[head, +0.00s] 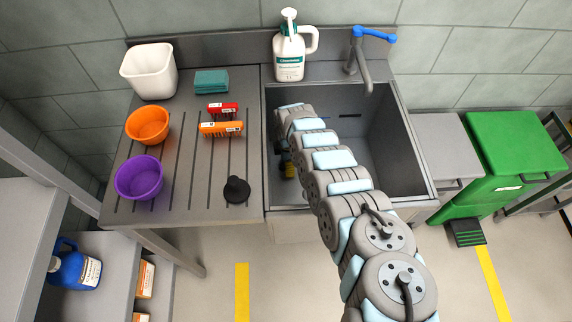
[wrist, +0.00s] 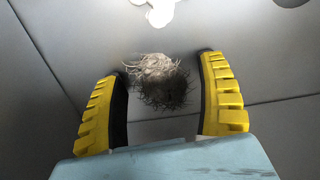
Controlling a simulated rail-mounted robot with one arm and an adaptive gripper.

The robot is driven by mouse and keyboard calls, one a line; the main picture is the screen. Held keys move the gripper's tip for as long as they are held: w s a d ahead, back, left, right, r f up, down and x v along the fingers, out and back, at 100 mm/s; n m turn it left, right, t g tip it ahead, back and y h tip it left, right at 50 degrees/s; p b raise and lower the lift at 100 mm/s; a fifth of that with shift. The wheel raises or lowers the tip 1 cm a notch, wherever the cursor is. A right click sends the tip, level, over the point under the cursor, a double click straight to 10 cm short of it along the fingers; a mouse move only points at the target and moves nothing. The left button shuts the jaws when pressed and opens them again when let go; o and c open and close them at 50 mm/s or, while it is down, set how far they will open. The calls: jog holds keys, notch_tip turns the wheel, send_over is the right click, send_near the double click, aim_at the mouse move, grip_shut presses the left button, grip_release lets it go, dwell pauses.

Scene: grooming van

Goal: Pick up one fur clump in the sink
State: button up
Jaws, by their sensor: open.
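In the wrist view, a fur clump (wrist: 158,82) lies in the sink, pale and wispy in its upper part and darker brown in its lower part. I cannot tell whether it is one clump or two touching. My gripper (wrist: 165,88) is open, with its yellow and black fingers on either side of the fur and clear gaps between. In the head view my arm reaches into the grey sink (head: 395,150).
White round shapes (wrist: 160,12) show above the fur in the wrist view. The sink's walls stand close around my arm. A tap (head: 363,65) and a white jug (head: 289,55) are at the back. Orange (head: 148,125) and purple (head: 139,178) bowls stand on the drainboard.

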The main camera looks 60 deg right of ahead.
jog(key=c, duration=0.8)
jog(key=shift+r, duration=0.15)
